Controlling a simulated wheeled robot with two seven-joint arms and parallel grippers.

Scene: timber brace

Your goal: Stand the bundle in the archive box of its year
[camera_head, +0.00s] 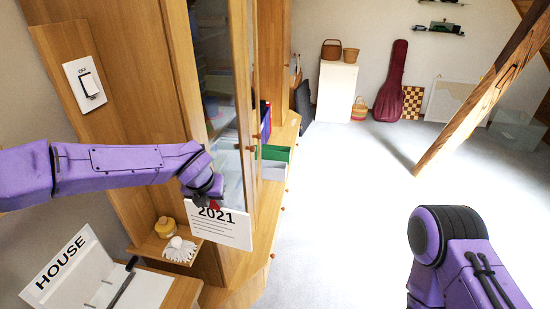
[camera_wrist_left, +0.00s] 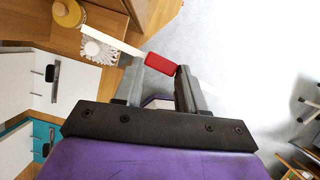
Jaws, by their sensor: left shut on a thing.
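The bundle (camera_head: 220,229) is a flat white stack with "2021" printed on its front in the head view. In the left wrist view its thin white edge (camera_wrist_left: 112,41) ends in a red clip (camera_wrist_left: 163,61). My left gripper (camera_head: 207,198) is shut on the red clip; the bundle hangs below it in front of the wooden cabinet. In the left wrist view the fingers (camera_wrist_left: 165,75) close around the clip. Farther back, a green box (camera_head: 276,153) and a grey-white box (camera_head: 273,170) stand by the cabinet; I cannot read their years. My right gripper is out of view.
A glass cabinet door (camera_head: 225,80) stands behind the bundle. A small shelf below holds a yellow jar (camera_head: 165,227) and a white brush-like item (camera_head: 180,248). Open floor (camera_head: 340,210) lies to the right.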

